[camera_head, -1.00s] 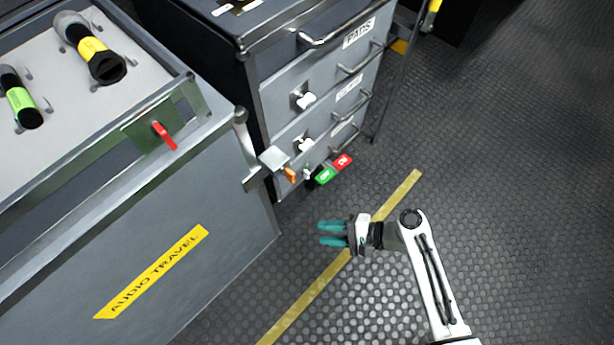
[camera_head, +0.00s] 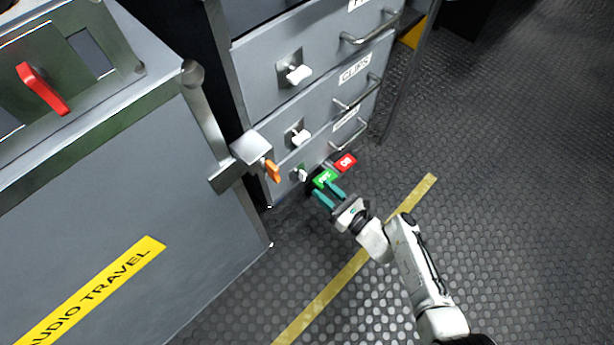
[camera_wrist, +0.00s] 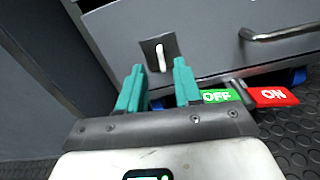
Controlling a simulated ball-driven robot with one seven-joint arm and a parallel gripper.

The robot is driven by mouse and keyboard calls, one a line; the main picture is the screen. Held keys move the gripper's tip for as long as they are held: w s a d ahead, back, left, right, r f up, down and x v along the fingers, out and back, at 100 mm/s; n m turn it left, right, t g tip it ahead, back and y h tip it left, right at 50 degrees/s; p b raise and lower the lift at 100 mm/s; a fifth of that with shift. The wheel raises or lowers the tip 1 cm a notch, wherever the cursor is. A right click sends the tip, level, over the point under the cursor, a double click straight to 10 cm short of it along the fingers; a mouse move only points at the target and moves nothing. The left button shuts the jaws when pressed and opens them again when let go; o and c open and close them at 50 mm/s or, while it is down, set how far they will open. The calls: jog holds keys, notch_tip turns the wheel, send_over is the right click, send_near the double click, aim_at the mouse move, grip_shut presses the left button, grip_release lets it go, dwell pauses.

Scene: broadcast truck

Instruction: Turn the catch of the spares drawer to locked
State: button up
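A grey drawer cabinet holds stacked drawers, each with a white-handled catch on a small plate. The label (camera_head: 346,119) of the lowest visible drawer (camera_head: 318,157) is too small to read, so I cannot confirm it is the spares drawer. Its catch (camera_head: 301,174) sits low on the left of its front. In the wrist view a catch handle (camera_wrist: 160,57) stands about upright on its plate, just beyond and between my fingertips. My gripper (camera_head: 322,187) has two teal fingers apart, with nothing between them. It is low in front of the cabinet and looks clear of the catch.
A green OFF and red ON pedal (camera_head: 345,162) lies by the cabinet foot, close beside my gripper. Drawer pulls (camera_head: 350,139) protrude on the right. Floor to the right is open.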

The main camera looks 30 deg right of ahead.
aim_at(301, 175)
jog(key=b+x, duration=0.2)
jog(key=x, duration=0.5)
jog(key=shift+w+f, duration=0.1)
grip_shut()
dwell(0.3)
